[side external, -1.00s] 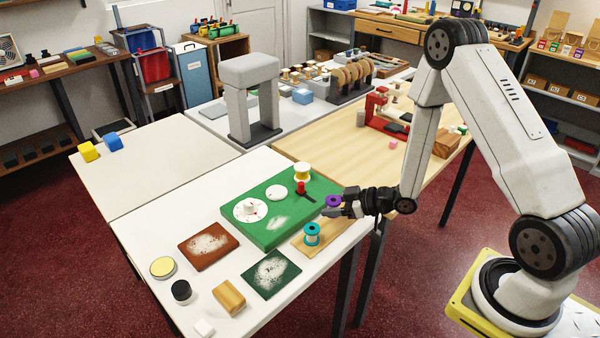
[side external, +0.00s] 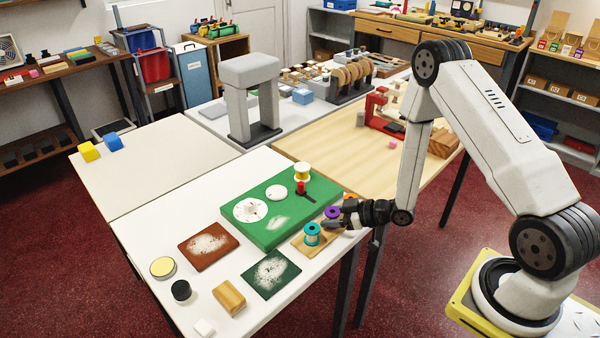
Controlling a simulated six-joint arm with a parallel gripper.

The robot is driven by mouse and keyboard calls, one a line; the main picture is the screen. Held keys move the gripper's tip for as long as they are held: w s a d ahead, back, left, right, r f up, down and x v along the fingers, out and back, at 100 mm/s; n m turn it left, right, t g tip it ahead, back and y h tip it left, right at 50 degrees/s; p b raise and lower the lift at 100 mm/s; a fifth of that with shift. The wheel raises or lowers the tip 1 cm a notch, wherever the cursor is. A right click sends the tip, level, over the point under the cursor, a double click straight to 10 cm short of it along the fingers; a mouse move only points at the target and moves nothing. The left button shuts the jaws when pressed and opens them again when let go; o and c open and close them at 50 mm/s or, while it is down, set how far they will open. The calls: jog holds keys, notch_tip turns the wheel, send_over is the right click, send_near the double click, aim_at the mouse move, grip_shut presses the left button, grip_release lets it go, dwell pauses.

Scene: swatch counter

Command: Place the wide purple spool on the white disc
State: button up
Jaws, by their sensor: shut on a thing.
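The purple spool (side external: 332,212) is upright at the fingertips of my gripper (side external: 333,222), which is shut on it, low beside the teal spool. My fingers hide part of it. On the green board (side external: 262,238) lie a plain white disc (side external: 276,192) and a larger white disc (side external: 240,212) with a small white piece on it. The purple spool is apart from both, to their right. The teal spool (side external: 312,234) stands on a wooden board (side external: 314,250) in front of the green board. I cannot tell whether the purple spool touches the wooden board.
A yellow-and-white spool (side external: 302,172) and a red piece (side external: 300,187) with a dark bar stand at the green board's back. An orange thing (side external: 350,204) shows behind my gripper. Brown (side external: 208,245) and dark green (side external: 271,273) powdered plates lie in front. The left white table (side external: 150,165) is largely clear.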

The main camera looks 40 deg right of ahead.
jog(key=shift+f, duration=0.2)
jog(key=o, duration=1.2)
jog(key=shift+o, duration=0.2)
jog(key=shift+s+r, duration=0.1)
jog(key=shift+v, duration=3.8)
jog(key=shift+a, duration=0.1)
jog(key=shift+o, duration=0.5)
